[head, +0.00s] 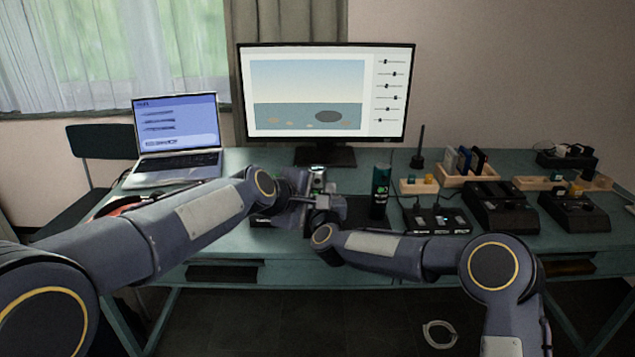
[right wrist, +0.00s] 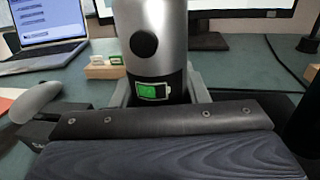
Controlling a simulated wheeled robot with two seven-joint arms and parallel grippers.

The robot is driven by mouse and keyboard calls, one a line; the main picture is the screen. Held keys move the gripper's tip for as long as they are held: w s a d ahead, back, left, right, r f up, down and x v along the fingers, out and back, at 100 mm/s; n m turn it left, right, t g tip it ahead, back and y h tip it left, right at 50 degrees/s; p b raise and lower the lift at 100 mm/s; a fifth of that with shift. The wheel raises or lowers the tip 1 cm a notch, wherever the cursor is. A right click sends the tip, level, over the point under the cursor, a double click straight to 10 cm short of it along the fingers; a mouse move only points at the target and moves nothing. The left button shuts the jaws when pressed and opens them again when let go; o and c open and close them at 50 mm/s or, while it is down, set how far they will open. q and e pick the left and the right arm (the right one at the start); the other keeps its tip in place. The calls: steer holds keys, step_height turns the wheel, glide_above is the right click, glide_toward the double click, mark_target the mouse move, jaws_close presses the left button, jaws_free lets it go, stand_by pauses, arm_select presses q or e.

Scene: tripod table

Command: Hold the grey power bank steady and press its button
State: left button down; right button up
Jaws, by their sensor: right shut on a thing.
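The grey power bank (head: 317,177) stands upright on the table in front of the monitor. In the right wrist view the power bank (right wrist: 151,15) shows a round black button (right wrist: 144,45) facing the camera. A green battery display (right wrist: 153,90) is lit below the button. My right gripper (head: 324,203) is shut on its lower part, one finger on each side (right wrist: 160,92). My left gripper (head: 292,187) is close by on the left in the head view. Its fingertips are too small and overlapped to tell open from shut, or whether they touch the power bank.
A laptop (head: 178,135) is at left, a monitor (head: 325,95) behind. A black hub (head: 436,221), dark devices (head: 500,205) and wooden holders (head: 468,176) fill the right side.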

steer(key=o, duration=1.3)
steer(key=shift+o, duration=0.2)
steer(key=shift+s, duration=0.1)
